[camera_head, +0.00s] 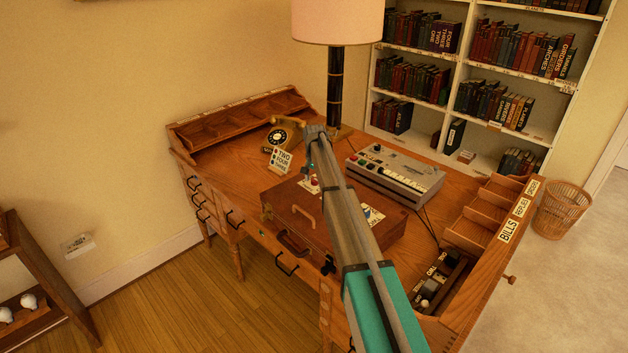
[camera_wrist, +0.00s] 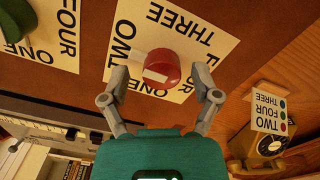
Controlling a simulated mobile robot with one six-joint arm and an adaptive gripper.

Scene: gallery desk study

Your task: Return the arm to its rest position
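My arm (camera_head: 350,215) reaches out over the wooden desk (camera_head: 240,155) and a brown case (camera_head: 290,215) lying on it. In the wrist view my gripper (camera_wrist: 161,76) is open, with a clear gap between its two grey fingers. A red knob (camera_wrist: 163,66) with a pale bar stands on a printed card (camera_wrist: 200,40) and shows between the fingertips. Gaps show on both sides of the knob, so the fingers are apart from it; the height between them is hard to tell. In the head view my arm hides part of the case, and the fingers cannot be made out.
A grey keyed device (camera_head: 395,175) stands right of my arm. A lamp (camera_head: 337,80), a rotary telephone (camera_head: 283,137) and a small number sign (camera_head: 282,160) stand behind. Sorting trays (camera_head: 490,215) line the right edge. A wicker basket (camera_head: 562,208) is on the floor beyond.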

